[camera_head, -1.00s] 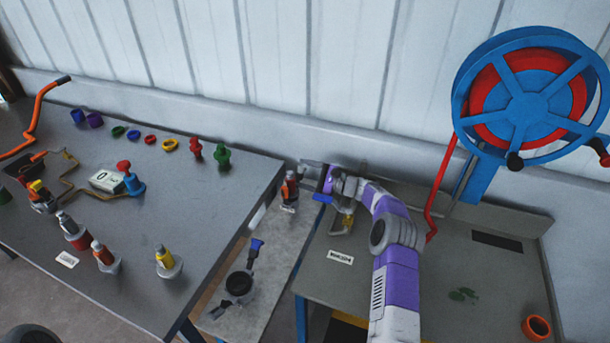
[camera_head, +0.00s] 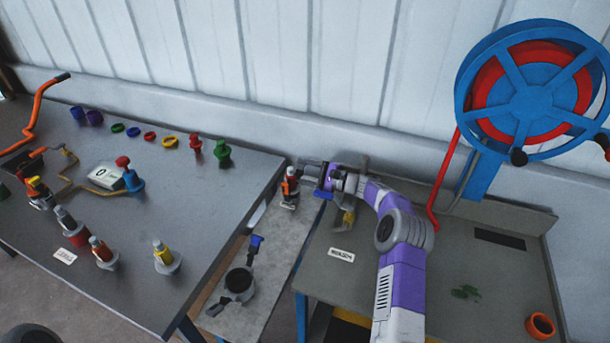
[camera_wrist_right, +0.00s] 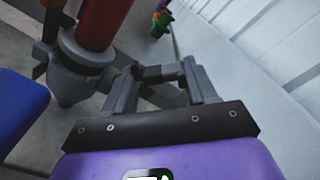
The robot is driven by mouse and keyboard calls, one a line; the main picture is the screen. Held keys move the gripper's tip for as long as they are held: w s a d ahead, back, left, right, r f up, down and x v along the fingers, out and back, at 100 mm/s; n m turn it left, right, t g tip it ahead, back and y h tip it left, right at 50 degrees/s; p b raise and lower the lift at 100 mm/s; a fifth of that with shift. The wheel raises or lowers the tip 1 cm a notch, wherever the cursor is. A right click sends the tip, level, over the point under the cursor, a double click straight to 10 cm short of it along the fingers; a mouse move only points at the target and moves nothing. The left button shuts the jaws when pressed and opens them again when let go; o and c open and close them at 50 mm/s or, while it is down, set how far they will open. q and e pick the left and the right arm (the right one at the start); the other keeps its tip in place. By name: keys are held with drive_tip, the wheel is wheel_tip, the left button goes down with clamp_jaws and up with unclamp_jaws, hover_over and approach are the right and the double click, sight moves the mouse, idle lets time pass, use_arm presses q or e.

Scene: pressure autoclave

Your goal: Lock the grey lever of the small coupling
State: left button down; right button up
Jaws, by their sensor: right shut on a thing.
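The small coupling (camera_head: 290,187) stands upright at the back of the narrow grey shelf, with a red body on a grey base. In the right wrist view the coupling (camera_wrist_right: 88,50) is at the upper left, a red cylinder in a grey collar. My right gripper (camera_head: 312,168) is just right of it, reaching in from the right. In the wrist view my right gripper (camera_wrist_right: 162,82) is shut on a short dark grey bar, seemingly the grey lever (camera_wrist_right: 160,73). The lever's exact angle is unclear. My left gripper is not in view.
A second dark coupling (camera_head: 239,282) with a blue lever sits at the shelf's front. The left table (camera_head: 200,220) holds several coloured fittings and rings. The right bench (camera_head: 420,285) has a label and an orange ring (camera_head: 540,326). A blue and red hose reel (camera_head: 530,90) stands behind.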

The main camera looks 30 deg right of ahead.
sight(302, 170)
drive_tip(key=shift+s+a+r+n+b, duration=0.25)
drive_tip(key=shift+r+n+b, duration=0.15)
drive_tip(key=shift+n+b, duration=0.55)
drive_tip(key=shift+s+a+r+n+b, duration=0.2)
drive_tip(key=shift+r+n+b, duration=0.25)
drive_tip(key=shift+n+b, duration=0.55)
drive_tip(key=shift+s+a+r+n+b, duration=0.15)
drive_tip(key=shift+a+r+n+b, duration=0.2)
drive_tip(key=shift+n+b, duration=0.6)
drive_tip(key=shift+r+m, duration=0.1)
drive_tip(key=shift+m, duration=0.2)
drive_tip(key=o, duration=1.3)
drive_tip(key=shift+s+f, duration=0.1)
drive_tip(key=shift+f, duration=0.2)
